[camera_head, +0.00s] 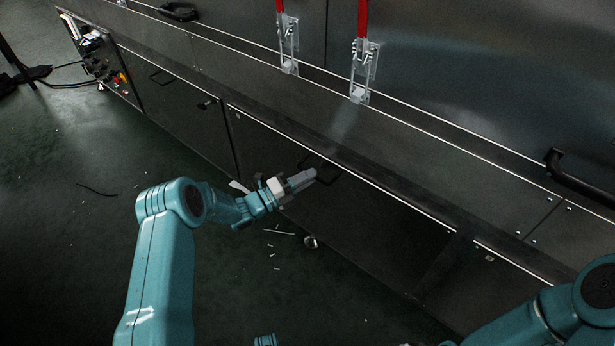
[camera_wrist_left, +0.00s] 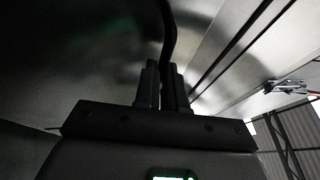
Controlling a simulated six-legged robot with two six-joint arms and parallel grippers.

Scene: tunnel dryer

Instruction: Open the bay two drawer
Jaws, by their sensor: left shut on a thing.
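The bay two drawer front (camera_head: 365,225) is a wide dark panel low on the dryer's side, with a bright top edge. Its black bar handle (camera_head: 326,178) stands out near the upper middle of the panel. My left gripper (camera_head: 308,176) is at this handle, with its fingers around the bar and partly hiding it. In the left wrist view the dark handle bar (camera_wrist_left: 168,40) runs down between the two fingers of my left gripper (camera_wrist_left: 160,82). The drawer front looks about flush with the panels beside it. My right gripper is not in view.
Another drawer front (camera_head: 180,105) with its own handle lies to the left, beside a control panel (camera_head: 103,62). Two red-handled clamps (camera_head: 288,45) and a large black handle (camera_head: 580,183) sit above. Small debris lies on the green floor (camera_head: 70,220), which is otherwise mostly open.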

